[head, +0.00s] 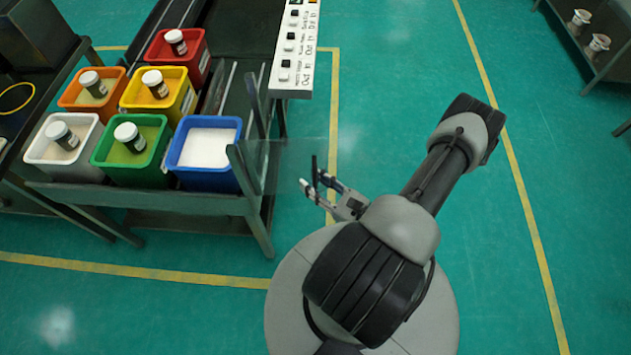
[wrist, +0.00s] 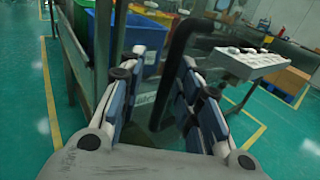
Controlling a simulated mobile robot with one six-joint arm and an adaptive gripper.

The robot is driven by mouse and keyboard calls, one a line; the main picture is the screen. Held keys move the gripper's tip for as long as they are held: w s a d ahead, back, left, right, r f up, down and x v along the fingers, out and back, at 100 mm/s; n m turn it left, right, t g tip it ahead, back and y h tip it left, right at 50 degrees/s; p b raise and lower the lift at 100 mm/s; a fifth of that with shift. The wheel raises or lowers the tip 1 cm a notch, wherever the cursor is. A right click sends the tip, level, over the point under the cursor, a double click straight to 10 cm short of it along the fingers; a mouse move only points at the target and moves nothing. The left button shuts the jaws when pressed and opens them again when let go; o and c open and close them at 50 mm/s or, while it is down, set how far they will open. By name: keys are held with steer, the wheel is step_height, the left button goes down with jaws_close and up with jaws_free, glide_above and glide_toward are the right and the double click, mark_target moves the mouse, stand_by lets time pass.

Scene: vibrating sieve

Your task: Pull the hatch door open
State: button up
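The hatch door (head: 288,165) is a see-through panel at the right end of the dark cart, beside the blue bin. It is faint and its edges are hard to make out. Its black bar handle (head: 314,170) stands upright near the panel's right side. My gripper (head: 315,188) is open at the handle. In the wrist view the black handle (wrist: 176,70) shows between the two open fingers (wrist: 160,95), closer to the right finger. I see a gap on the left finger's side. I cannot tell whether the right finger touches the handle.
The cart (head: 150,200) holds several coloured bins, including the blue bin (head: 205,180), most with jars inside. A white switch panel (head: 296,48) stands above the door. Green floor with yellow lines is clear to the right. A shelf (head: 600,70) stands at the far right.

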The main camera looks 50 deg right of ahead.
steer(key=s, duration=0.7)
steer(key=shift+s+d, duration=0.2)
steer(key=shift+s, duration=0.05)
stand_by(0.6)
